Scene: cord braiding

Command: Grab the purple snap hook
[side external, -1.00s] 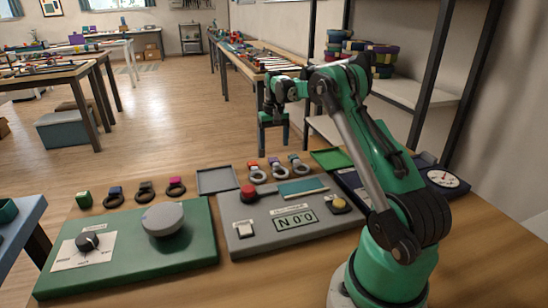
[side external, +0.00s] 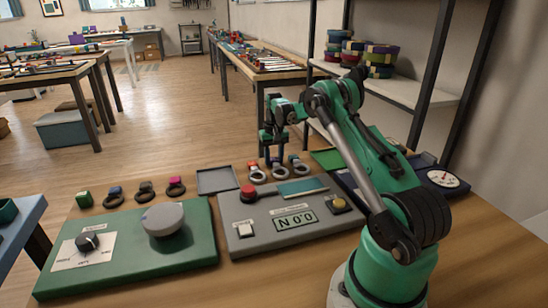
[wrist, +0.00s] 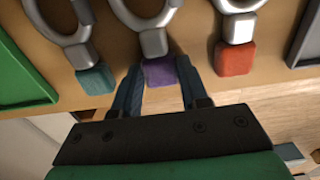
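The purple snap hook (wrist: 160,72) shows in the wrist view as a grey metal ring with a purple block at its near end. It lies on the wooden table, between a hook with a teal block (wrist: 96,80) and one with a red-orange block (wrist: 235,58). My gripper (wrist: 157,82) is open, its two blue fingers on either side of the purple block. I cannot tell whether they touch it. In the side view my gripper (side external: 273,157) is low over the row of hooks and partly hides the purple one.
A grey panel (side external: 240,217) with a red button stands in front of the hooks. A grey tray (side external: 216,180) lies to their left and a green tray (side external: 328,160) to their right. More hooks, one with a pink block (side external: 176,184), lie further left.

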